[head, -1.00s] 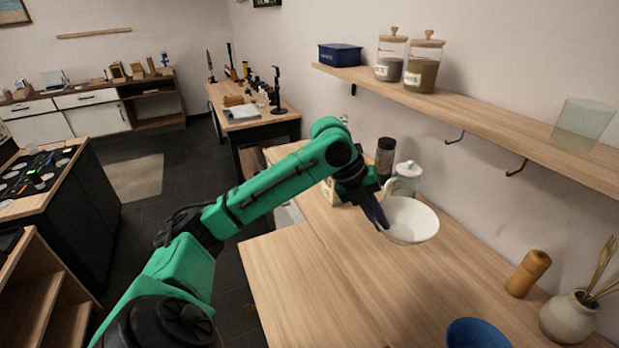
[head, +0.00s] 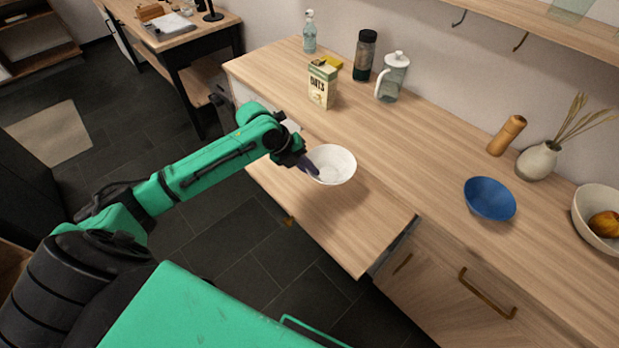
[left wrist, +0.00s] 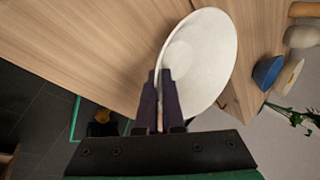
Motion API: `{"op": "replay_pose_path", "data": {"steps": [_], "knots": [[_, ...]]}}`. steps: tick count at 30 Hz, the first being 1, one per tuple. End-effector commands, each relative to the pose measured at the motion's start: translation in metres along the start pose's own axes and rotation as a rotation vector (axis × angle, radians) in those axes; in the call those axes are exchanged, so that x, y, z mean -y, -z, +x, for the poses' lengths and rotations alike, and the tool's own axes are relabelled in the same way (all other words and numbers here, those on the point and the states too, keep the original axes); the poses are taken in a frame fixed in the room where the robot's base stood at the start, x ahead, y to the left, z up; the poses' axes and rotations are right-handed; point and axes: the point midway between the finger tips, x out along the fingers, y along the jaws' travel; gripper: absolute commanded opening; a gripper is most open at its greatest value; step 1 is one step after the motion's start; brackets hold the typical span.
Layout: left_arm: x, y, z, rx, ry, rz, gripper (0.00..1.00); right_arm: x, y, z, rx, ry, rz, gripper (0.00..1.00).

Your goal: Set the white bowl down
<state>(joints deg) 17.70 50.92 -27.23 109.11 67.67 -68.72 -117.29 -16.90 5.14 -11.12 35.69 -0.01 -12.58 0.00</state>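The white bowl (head: 334,166) is upright in the head view, over the wooden pull-out board at the counter's front edge. My left gripper (head: 309,166) is at the bowl's left rim. In the left wrist view the two dark fingers (left wrist: 164,100) are close together with the rim of the bowl (left wrist: 203,62) between them. Whether the bowl touches the wood below cannot be told. My right gripper is not in view.
The pull-out board (head: 358,228) has bare wood in front of the bowl. An oats box (head: 322,84), a glass jug (head: 393,77) and a dark-lidded jar (head: 364,55) stand behind. A blue bowl (head: 490,199) and a wooden mill (head: 506,135) are at the right.

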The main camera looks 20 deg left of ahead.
Motion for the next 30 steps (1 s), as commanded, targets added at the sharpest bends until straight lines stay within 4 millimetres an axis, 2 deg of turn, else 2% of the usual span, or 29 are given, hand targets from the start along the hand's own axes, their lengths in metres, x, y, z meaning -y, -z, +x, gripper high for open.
{"op": "replay_pose_path", "data": {"steps": [4, 9, 19, 21, 22, 30], "knots": [[-0.011, 0.0, 0.019, -0.001, 0.002, -0.001, 0.0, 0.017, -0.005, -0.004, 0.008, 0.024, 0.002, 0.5], [-0.027, 0.0, 0.045, 0.0, 0.002, -0.001, 0.0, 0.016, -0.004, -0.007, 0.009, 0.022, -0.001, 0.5], [-0.03, -0.001, 0.05, 0.002, 0.002, 0.001, 0.0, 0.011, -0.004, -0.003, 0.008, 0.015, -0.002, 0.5], [-0.03, 0.0, 0.049, 0.001, 0.001, 0.001, 0.28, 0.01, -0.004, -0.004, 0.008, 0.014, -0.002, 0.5], [-0.03, 0.0, 0.049, 0.001, 0.001, 0.001, 0.35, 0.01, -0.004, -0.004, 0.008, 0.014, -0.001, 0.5], [-0.03, 0.0, 0.049, 0.001, 0.001, 0.001, 0.35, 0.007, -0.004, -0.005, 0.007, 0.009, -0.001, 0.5]]}}
